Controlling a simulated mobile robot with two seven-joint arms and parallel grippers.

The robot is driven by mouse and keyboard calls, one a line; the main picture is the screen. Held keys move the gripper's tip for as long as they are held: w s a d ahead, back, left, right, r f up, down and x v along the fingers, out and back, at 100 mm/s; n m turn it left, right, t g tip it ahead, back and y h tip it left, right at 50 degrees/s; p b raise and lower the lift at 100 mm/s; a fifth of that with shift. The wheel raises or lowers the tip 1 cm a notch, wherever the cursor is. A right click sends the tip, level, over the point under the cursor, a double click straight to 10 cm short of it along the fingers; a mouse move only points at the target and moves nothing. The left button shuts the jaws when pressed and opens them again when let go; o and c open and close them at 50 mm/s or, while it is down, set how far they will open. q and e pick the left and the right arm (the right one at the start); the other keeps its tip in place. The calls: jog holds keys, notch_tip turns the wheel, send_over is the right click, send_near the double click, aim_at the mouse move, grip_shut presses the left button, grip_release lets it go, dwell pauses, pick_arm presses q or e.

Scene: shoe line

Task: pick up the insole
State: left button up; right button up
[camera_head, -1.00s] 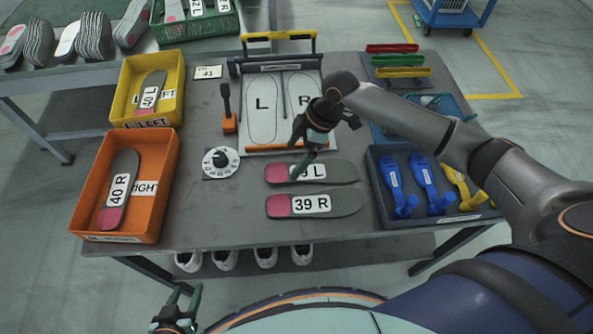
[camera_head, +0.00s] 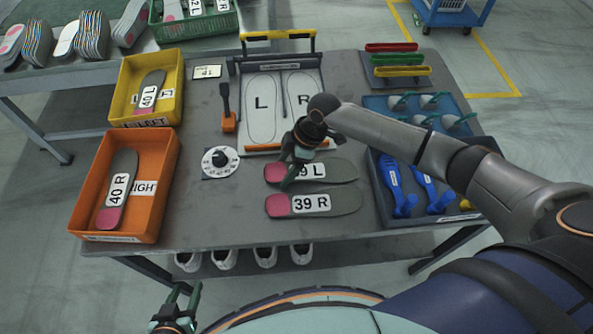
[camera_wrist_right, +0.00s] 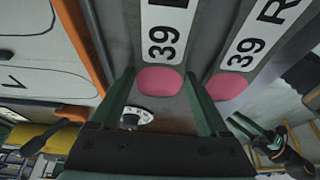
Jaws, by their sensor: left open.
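The insole 39 L (camera_head: 341,171) lies flat on the grey table, its pink end to the left; it also shows in the right wrist view (camera_wrist_right: 159,82). The insole 39 R (camera_head: 345,202) lies just in front of it and also shows in the right wrist view (camera_wrist_right: 228,85). My right gripper (camera_head: 289,182) is over the pink part of 39 L and hides some of it. In the right wrist view its fingers (camera_wrist_right: 160,92) are apart, one along each side of that insole; contact cannot be told. My left gripper (camera_head: 184,293) is open and empty, off the table's front edge.
An orange bin (camera_head: 160,200) holds insole 40 R, and a yellow bin (camera_head: 176,82) holds 40 L. A board with L and R outlines (camera_head: 263,108) lies behind the insoles. A dial (camera_head: 220,161) is at their left; a tray of blue tools (camera_head: 384,206) is at right.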

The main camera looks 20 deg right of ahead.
jog(key=c, duration=0.9)
